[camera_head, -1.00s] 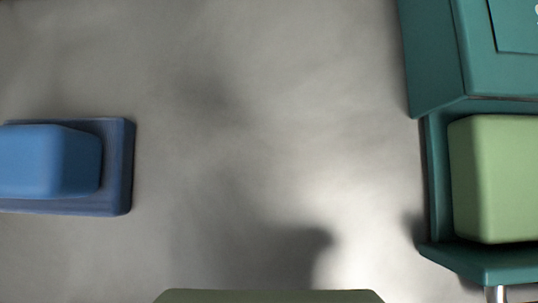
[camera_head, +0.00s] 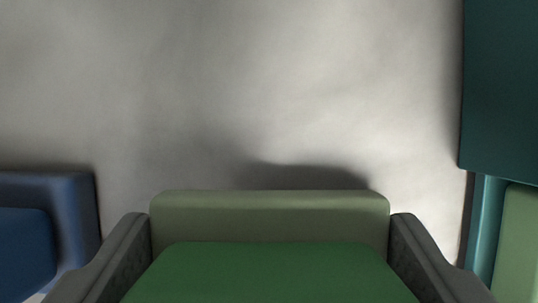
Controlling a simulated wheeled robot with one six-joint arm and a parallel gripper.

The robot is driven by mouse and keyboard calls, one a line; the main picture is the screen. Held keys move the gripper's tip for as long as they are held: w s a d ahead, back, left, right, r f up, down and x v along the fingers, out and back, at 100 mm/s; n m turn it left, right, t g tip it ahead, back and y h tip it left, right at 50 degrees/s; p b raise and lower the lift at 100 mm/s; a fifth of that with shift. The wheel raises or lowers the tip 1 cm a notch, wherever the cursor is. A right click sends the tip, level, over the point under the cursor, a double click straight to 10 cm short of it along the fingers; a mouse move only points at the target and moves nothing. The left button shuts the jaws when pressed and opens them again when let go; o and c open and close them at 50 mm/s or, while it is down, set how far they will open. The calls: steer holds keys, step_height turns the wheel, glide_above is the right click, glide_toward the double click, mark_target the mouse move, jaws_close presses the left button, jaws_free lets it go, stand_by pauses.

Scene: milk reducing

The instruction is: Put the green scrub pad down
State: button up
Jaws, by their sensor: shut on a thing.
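The green scrub pad (camera_head: 270,272) is at the bottom middle of the view, with a dark green face and a paler olive-green edge along its far side. My gripper (camera_head: 268,222) is shut on it, with one dark finger pressed to its left side and one to its right side. The near part of the pad is cut off by the frame. A dark shadow lies on the grey surface (camera_head: 280,90) just beyond the pad's far edge. I cannot tell whether the pad touches the surface.
A blue block on a darker blue base (camera_head: 75,205) is at the lower left, partly cut off. A dark teal dispenser-like body (camera_head: 500,90) stands at the right, with a pale green block (camera_head: 518,240) below it. The grey surface between them is clear.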

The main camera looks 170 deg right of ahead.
steer(key=shift+w+f, duration=0.25)
steer(key=shift+f, duration=0.35)
steer(key=shift+f, duration=0.15)
steer(key=o, duration=1)
steer(key=shift+a, duration=0.1)
steer(key=v, duration=1.2)
steer(key=shift+r, duration=0.2)
steer(key=s+r+t, duration=0.4)
steer(key=s+r, duration=0.1)
steer(key=s, duration=0.4)
steer(key=s+r+m+t, duration=0.1)
steer(key=s+r+t, duration=0.3)
steer(key=s, duration=0.5)
steer(key=s+r+m+t, duration=0.1)
steer(key=s+r+t, duration=0.4)
steer(key=s+r, duration=0.3)
steer(key=shift+s+a+r+h, duration=0.1)
steer(key=shift+s+a+h, duration=0.3)
steer(key=shift+s, duration=0.1)
